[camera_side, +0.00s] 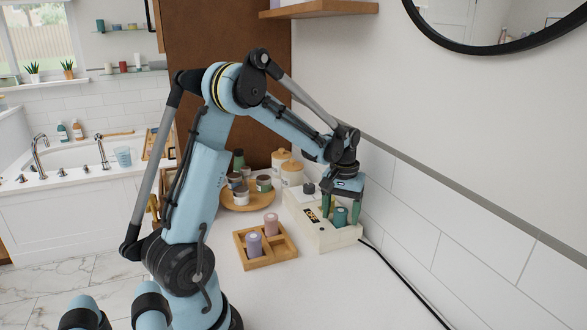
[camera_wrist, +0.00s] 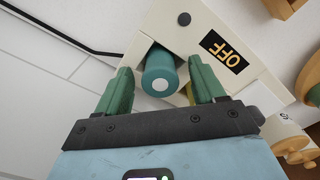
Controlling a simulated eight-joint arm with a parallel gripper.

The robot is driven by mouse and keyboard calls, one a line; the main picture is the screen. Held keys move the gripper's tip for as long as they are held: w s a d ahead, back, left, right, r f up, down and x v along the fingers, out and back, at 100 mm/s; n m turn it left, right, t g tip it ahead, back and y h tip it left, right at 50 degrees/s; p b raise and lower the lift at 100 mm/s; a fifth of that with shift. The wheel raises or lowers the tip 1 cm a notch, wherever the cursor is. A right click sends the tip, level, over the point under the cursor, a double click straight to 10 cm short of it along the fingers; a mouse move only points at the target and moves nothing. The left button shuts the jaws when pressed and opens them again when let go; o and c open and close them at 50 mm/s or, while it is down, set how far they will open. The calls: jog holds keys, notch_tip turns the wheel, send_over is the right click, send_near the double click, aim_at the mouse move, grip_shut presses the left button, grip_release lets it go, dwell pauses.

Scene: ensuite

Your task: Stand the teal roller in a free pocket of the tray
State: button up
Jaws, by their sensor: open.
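The teal roller (camera_side: 340,215) stands in a socket of a cream heater box; in the wrist view the roller (camera_wrist: 160,75) shows end-on with a pale centre. My gripper (camera_wrist: 159,66) is open, its green fingers on either side of the roller, with a visible gap on each side. In the side view my gripper (camera_side: 341,212) points down over the box. The wooden tray (camera_side: 266,265) lies to the left of the box. A purple roller (camera_side: 254,245) and a pink roller (camera_side: 271,224) stand in two of its pockets; other pockets look empty.
The heater box (camera_side: 322,238) has a display reading OFF (camera_wrist: 224,50), and a black cable (camera_side: 395,272) runs from it along the wall. A round wooden board (camera_side: 240,206) with several jars stands behind the tray. The counter in front is clear.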

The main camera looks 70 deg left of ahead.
jog(key=c, duration=1.1)
jog(key=shift+c, duration=0.2)
jog(key=shift+r, duration=0.15)
